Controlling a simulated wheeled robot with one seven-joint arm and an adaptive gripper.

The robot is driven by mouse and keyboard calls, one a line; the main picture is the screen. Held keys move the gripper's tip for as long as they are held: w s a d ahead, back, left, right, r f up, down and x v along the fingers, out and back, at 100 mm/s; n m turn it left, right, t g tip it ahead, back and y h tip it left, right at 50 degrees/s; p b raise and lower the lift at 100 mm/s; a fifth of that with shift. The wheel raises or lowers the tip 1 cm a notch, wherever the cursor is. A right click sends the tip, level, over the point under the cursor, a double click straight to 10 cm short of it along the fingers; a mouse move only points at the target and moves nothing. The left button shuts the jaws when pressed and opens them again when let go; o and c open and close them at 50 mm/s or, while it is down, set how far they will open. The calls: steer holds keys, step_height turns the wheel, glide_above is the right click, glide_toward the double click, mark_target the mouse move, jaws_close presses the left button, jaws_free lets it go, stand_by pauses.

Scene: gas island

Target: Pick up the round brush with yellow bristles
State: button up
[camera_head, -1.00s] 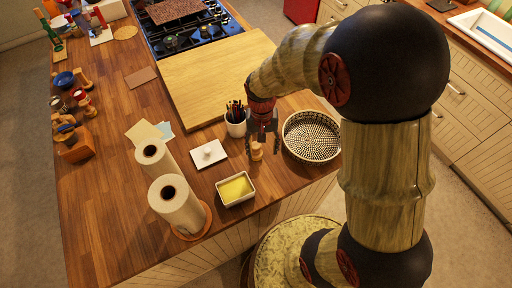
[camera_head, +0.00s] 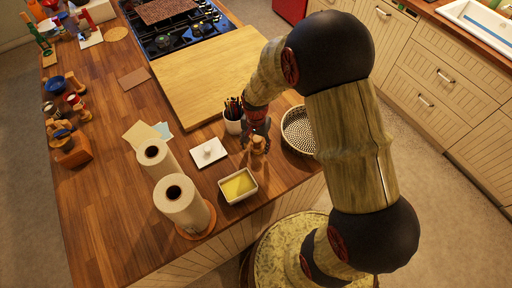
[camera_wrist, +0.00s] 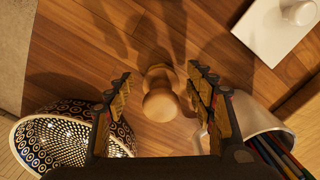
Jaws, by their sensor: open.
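A small wooden piece with a round knob top (camera_wrist: 160,100) stands on the wooden counter. It is likely the round brush, handle up; no yellow bristles are visible. In the head view, it (camera_head: 258,143) stands right of the white lid. My gripper (camera_wrist: 160,82) is open, pointing down, with one finger on each side of the knob in the wrist view. Gaps show between the knob and both fingers. In the head view, my gripper (camera_head: 257,133) is right over the piece and partly covers it.
A patterned bowl (camera_wrist: 62,145) and a cup of pencils (camera_wrist: 250,120) flank the gripper closely. The white lid (camera_head: 208,152), a yellow-filled dish (camera_head: 238,186) and paper rolls (camera_head: 182,205) stand to the left. A cutting board (camera_head: 210,85) lies behind.

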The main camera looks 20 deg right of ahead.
step_height(320, 180, down, 2)
steer(key=c, duration=0.3)
steer(key=c, duration=0.8)
